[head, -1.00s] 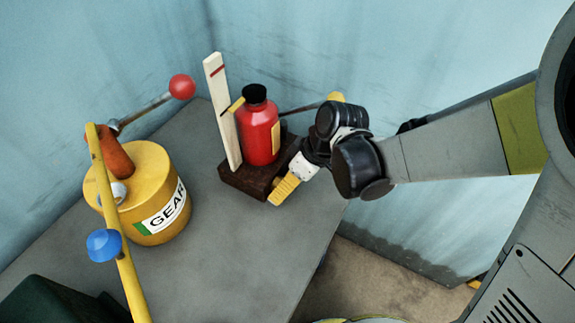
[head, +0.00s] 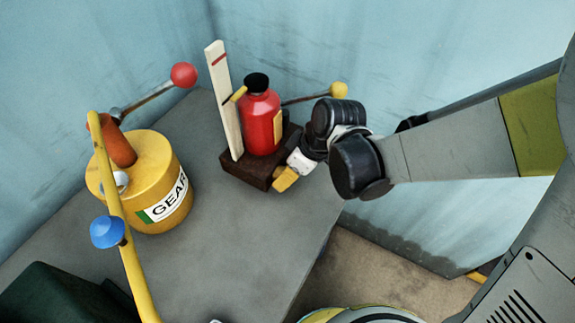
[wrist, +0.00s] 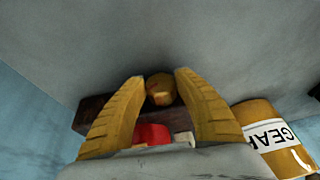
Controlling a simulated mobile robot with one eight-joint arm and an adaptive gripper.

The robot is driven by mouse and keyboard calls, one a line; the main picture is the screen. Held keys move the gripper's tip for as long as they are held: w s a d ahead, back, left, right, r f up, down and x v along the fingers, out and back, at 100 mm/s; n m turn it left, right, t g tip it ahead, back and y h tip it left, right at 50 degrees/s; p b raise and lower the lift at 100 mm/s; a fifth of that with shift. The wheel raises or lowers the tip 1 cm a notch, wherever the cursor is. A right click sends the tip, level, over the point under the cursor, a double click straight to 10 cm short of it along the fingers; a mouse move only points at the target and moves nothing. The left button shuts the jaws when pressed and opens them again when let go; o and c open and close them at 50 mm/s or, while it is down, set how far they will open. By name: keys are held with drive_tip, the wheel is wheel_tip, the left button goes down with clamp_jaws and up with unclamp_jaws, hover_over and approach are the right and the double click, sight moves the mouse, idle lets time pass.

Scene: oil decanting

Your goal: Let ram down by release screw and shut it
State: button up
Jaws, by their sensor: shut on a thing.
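The red bottle jack (head: 263,123) stands upright on a dark wooden block (head: 244,170) in the head view. A black cap (head: 256,80) tops it. A yellow pointer (head: 239,94) reaches toward a pale upright board (head: 222,100), below the board's red mark. My gripper (head: 279,184) is low at the block's right front side. In the wrist view, its two yellow fingers (wrist: 160,76) flank a small brass-yellow knob, the release screw (wrist: 160,91), and are shut on it. The knob is hidden by the gripper in the head view.
A yellow gear oil can (head: 152,178) stands left, with a red-knobbed lever (head: 183,75). A yellow pipe with a blue knob (head: 107,231) is in front. The jack's yellow-knobbed handle (head: 338,90) points right. Grey bench (head: 225,240) is clear between.

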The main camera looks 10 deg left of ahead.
drive_tip(key=t, duration=0.1)
drive_tip(key=t+h, duration=0.1)
drive_tip(key=t, duration=0.1)
drive_tip(key=shift+s+f+n+b, duration=0.1)
drive_tip(key=shift+s+n+b, duration=0.1)
drive_tip(key=shift+n+b, duration=0.2)
drive_tip(key=shift+t+h+b, duration=0.5)
drive_tip(key=shift+t+b, duration=0.1)
drive_tip(key=shift+t, duration=0.5)
drive_tip(key=o, duration=1.2)
